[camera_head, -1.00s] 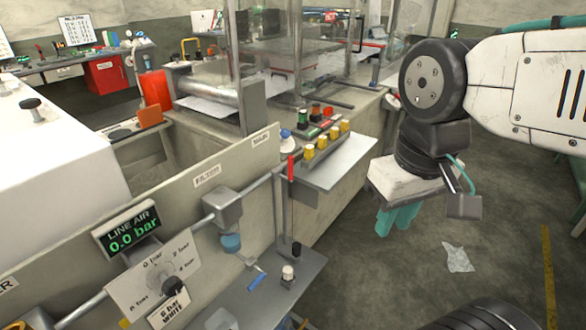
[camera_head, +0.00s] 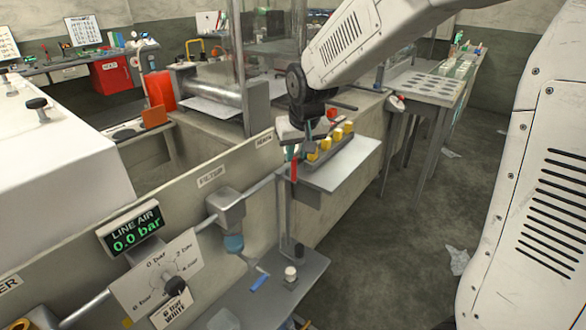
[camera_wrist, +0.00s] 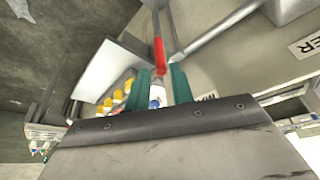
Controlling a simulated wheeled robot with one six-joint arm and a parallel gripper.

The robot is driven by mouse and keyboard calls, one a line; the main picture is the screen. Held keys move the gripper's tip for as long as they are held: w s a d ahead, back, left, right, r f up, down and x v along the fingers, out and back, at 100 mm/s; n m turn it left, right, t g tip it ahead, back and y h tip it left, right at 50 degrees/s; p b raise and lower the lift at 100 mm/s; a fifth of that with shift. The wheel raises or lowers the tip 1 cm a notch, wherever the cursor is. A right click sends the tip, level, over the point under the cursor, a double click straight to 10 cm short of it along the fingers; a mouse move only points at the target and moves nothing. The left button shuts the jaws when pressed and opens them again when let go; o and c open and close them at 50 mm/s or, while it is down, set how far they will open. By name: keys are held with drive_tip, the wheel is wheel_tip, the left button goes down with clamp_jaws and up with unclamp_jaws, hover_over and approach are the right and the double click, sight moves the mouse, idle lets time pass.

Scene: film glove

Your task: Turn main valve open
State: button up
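The main valve's red lever handle (camera_head: 293,171) stands roughly upright at the right end of the air pipe, near the small label at the panel's end. In the wrist view the red handle (camera_wrist: 159,50) reaches toward the space between my two teal fingers. My gripper (camera_head: 297,151) is just above the handle in the head view, pointing down. It is open, and in the wrist view the gap between its fingertips (camera_wrist: 160,72) lines up with the handle's end. I cannot tell whether they touch. The line air display (camera_head: 132,229) reads 0.0 bar.
A shelf (camera_head: 345,172) with yellow buttons (camera_head: 337,134) lies right beside my gripper. The filter (camera_head: 231,210) and the pressure dial (camera_head: 172,285) sit along the pipe to the left. A lower grey shelf (camera_head: 300,275) is below. The floor at right is open.

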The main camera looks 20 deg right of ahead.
sight(293, 168)
drive_tip(key=shift+w+f, duration=0.1)
drive_tip(key=shift+w, duration=0.1)
drive_tip(key=x, duration=0.7)
drive_tip(key=shift+w+f, duration=0.15)
drive_tip(key=shift+f, duration=0.05)
clamp_jaws()
